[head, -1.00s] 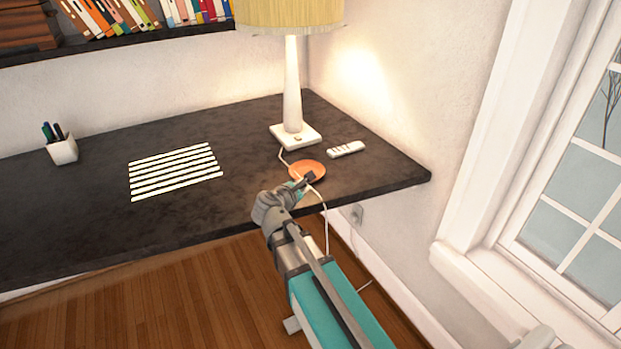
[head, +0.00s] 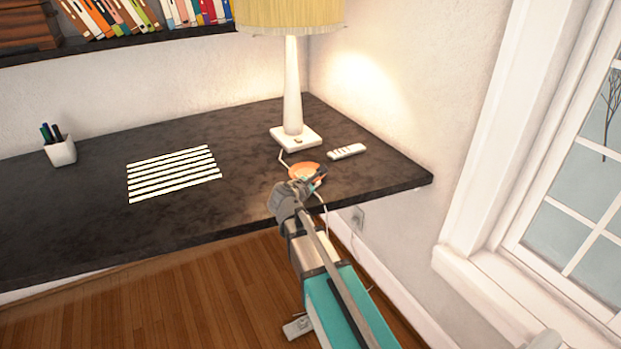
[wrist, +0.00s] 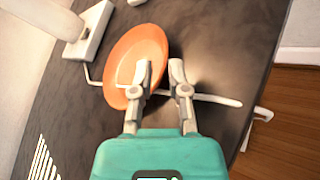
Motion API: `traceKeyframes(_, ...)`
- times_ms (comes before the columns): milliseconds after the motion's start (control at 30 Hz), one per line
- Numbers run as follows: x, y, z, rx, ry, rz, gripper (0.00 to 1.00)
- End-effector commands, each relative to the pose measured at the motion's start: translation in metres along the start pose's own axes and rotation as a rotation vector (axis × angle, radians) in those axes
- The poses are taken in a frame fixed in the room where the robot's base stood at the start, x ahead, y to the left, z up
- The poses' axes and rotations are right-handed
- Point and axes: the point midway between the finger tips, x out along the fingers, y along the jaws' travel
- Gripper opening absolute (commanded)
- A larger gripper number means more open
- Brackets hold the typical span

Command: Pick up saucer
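The orange saucer (head: 303,170) lies on the dark desk in front of the lamp base, partly covered by my gripper in the head view. In the wrist view the saucer (wrist: 136,58) is seen from above, with its right and near rim by my fingers. My gripper (wrist: 160,75) has its two fingers apart with a narrow gap. One finger overlaps the saucer and the other is just beyond its right edge. I cannot tell whether the fingers touch the rim. In the head view my gripper (head: 314,180) is at the saucer's front right.
A lamp with a white base (head: 296,137) stands behind the saucer. Its white cord (wrist: 205,98) runs past the saucer and over the desk edge. A white remote (head: 346,151) lies to the right. The dark desk (head: 90,225) is clear at front left.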

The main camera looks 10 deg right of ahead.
Motion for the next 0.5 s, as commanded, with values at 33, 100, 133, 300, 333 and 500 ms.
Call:
traceKeyframes(33,0.0063,-0.0001,-0.0010,0.001,-0.001,0.000,0.21)
traceKeyframes(100,0.0100,-0.0001,-0.0005,0.001,0.000,0.000,0.21)
traceKeyframes(133,0.0109,-0.0001,-0.0003,0.001,0.000,0.000,0.21)
traceKeyframes(300,0.0119,-0.0002,0.0005,0.000,0.000,0.000,0.21)
traceKeyframes(333,0.0118,-0.0002,0.0006,0.000,0.000,0.000,0.21)
traceKeyframes(500,0.0120,-0.0003,0.0006,0.000,0.000,0.000,0.21)
